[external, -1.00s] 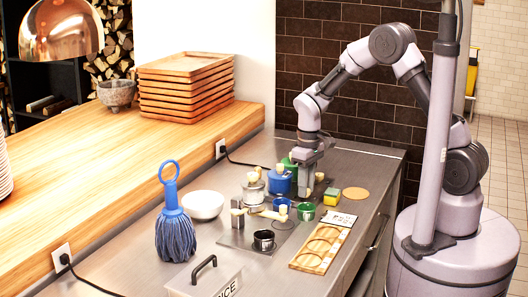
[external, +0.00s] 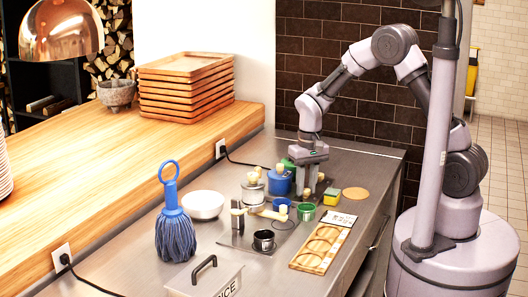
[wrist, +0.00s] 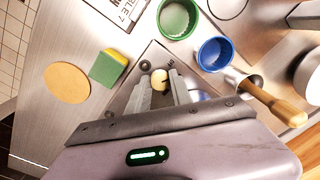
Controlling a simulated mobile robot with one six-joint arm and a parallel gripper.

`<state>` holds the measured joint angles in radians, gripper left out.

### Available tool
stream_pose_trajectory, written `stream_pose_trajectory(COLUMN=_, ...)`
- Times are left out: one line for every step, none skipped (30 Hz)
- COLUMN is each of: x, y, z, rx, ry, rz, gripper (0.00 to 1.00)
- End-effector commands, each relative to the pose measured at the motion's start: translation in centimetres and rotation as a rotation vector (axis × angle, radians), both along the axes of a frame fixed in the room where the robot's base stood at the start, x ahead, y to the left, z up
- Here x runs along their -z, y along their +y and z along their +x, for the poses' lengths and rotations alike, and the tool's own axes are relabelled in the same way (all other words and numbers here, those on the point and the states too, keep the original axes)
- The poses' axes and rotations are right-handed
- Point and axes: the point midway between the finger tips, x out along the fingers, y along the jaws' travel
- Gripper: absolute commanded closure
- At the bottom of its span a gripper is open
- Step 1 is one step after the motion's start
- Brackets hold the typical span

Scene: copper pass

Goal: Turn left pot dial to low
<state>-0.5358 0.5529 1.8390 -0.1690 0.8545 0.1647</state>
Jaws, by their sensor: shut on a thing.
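My gripper (external: 312,184) points down over the steel counter, beside the blue pot (external: 280,183). In the wrist view my gripper (wrist: 163,88) has its two grey fingers on either side of a small round cream knob (wrist: 159,76), closed on it. The knob stands over a dark-edged plate on the counter. Its pointer and any setting marks are too small or hidden to read. A silver pot (external: 253,190) stands left of the blue pot in the external view.
Near the gripper are a green cup (wrist: 176,18), a blue cup (wrist: 214,53), a yellow-green sponge (wrist: 108,67) and a round cork mat (wrist: 67,83). A wooden board (external: 322,244), a white bowl (external: 203,205) and a blue mop head (external: 175,236) stand farther forward.

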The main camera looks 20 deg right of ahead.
Motion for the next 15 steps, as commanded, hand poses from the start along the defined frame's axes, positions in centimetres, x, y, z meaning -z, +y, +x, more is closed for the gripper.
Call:
stream_pose_trajectory(x=0.07, y=0.01, z=-0.01, rx=0.039, ry=0.0, rz=0.0, gripper=1.0)
stream_pose_trajectory(x=0.07, y=0.02, z=-0.01, rx=0.066, ry=0.0, rz=0.0, gripper=1.0)
stream_pose_trajectory(x=0.08, y=0.02, z=-0.01, rx=0.102, ry=-0.001, rz=0.0, gripper=1.0)
stream_pose_trajectory(x=0.08, y=0.02, z=-0.01, rx=0.129, ry=-0.001, rz=0.0, gripper=1.0)
stream_pose_trajectory(x=0.08, y=0.02, z=-0.02, rx=0.154, ry=-0.001, rz=0.0, gripper=1.0)
stream_pose_trajectory(x=0.09, y=0.02, z=-0.02, rx=0.188, ry=0.0, rz=0.0, gripper=1.0)
stream_pose_trajectory(x=0.09, y=0.02, z=-0.02, rx=0.212, ry=0.0, rz=0.0, gripper=1.0)
stream_pose_trajectory(x=0.09, y=0.02, z=-0.03, rx=0.236, ry=-0.001, rz=0.0, gripper=1.0)
stream_pose_trajectory(x=0.1, y=0.02, z=-0.03, rx=0.266, ry=0.0, rz=0.0, gripper=1.0)
stream_pose_trajectory(x=0.1, y=0.02, z=-0.03, rx=0.288, ry=0.0, rz=0.0, gripper=1.0)
stream_pose_trajectory(x=0.1, y=0.02, z=-0.03, rx=0.309, ry=-0.001, rz=0.0, gripper=1.0)
stream_pose_trajectory(x=0.09, y=0.02, z=-0.04, rx=0.336, ry=0.0, rz=0.0, gripper=1.0)
stream_pose_trajectory(x=0.09, y=0.02, z=-0.04, rx=0.353, ry=-0.001, rz=0.0, gripper=1.0)
stream_pose_trajectory(x=0.08, y=0.02, z=-0.04, rx=0.372, ry=0.0, rz=0.0, gripper=1.0)
stream_pose_trajectory(x=0.07, y=0.02, z=-0.04, rx=0.394, ry=0.0, rz=0.0, gripper=1.0)
